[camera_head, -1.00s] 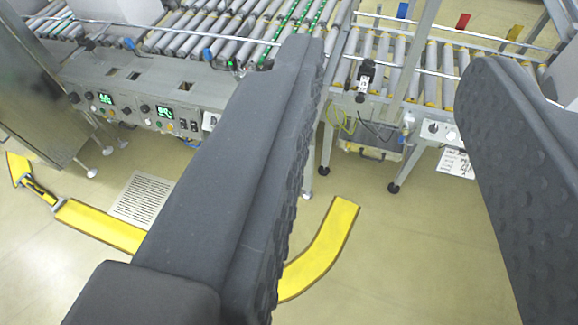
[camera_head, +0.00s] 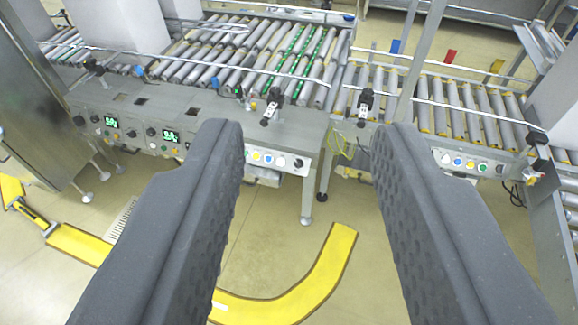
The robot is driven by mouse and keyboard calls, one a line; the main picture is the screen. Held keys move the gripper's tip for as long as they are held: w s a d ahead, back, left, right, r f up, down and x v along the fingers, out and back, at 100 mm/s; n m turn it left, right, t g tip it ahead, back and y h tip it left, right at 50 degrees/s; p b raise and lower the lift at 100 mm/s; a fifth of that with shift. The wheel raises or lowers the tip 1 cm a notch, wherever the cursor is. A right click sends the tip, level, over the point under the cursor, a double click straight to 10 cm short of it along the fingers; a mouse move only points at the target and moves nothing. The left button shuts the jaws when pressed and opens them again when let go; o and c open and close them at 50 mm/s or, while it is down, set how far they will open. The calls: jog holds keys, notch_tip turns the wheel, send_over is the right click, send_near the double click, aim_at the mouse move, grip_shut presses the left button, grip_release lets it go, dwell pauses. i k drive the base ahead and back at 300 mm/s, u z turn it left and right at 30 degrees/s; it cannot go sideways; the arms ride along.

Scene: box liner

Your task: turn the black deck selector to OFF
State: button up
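My gripper (camera_head: 308,140) is open and empty. Its two dark fingers reach up from the bottom of the picture, wide apart. Several black knobs show on the conveyor control panels. One black knob (camera_head: 298,163) sits at the right end of the near panel, between my fingertips in the picture and well beyond them. Other black knobs are at the left, such as a knob (camera_head: 131,133) beside a green display. I cannot tell which knob is the deck selector, and no OFF mark is readable. The left finger hides part of the panel.
The roller conveyor (camera_head: 190,60) has white boxes (camera_head: 130,25) on it. A right panel with coloured buttons (camera_head: 457,161) is partly behind the right finger. A yellow curved floor strip (camera_head: 335,260) lies below. A metal cabinet (camera_head: 30,110) stands left.

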aim_at(298, 164)
jog(key=z, duration=0.05)
jog(key=i, duration=1.25)
jog(key=z, duration=0.4)
